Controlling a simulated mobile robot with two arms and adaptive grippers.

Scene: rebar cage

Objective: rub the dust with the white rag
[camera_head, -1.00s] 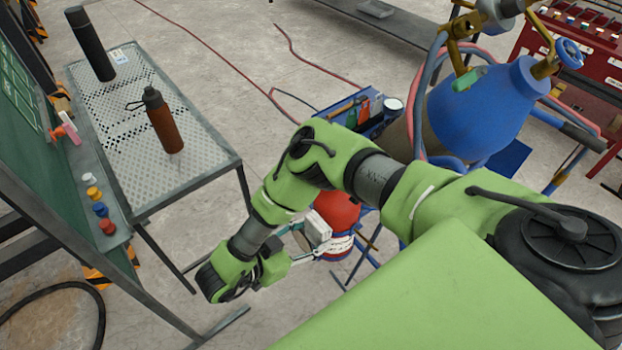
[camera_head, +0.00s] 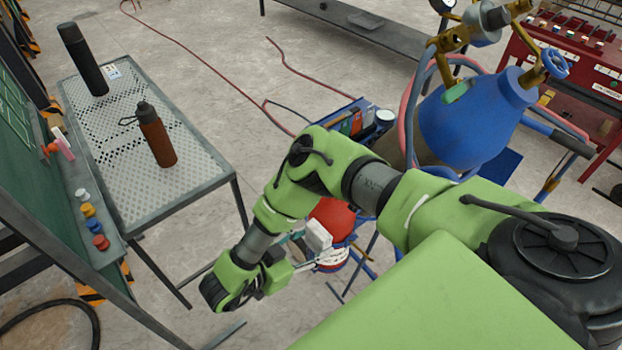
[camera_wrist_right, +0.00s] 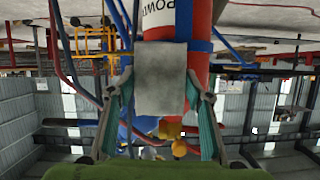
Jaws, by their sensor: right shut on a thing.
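My right gripper (camera_wrist_right: 160,95) is shut on a pale grey-white block-like thing, which I take to be the white rag (camera_wrist_right: 160,78). It sits between the two fingers. In the head view the rag (camera_head: 318,234) shows as a small white shape beyond my right wrist, in front of a red cylinder, held clear of the table. The gripper's fingers (camera_head: 297,242) are partly hidden by my wrist. I cannot make out dust for certain. A green board (camera_head: 40,185) with drawn lines stands at the left edge. My left gripper is not in view.
A perforated metal table (camera_head: 125,190) bears an orange-brown bottle (camera_head: 157,137) and a black bottle (camera_head: 82,58). Colored caps and a spray bottle (camera_head: 62,145) line the board's ledge. A blue tank (camera_head: 470,125) and red cylinder (camera_head: 332,218) stand near my right arm. Hoses cross the open floor.

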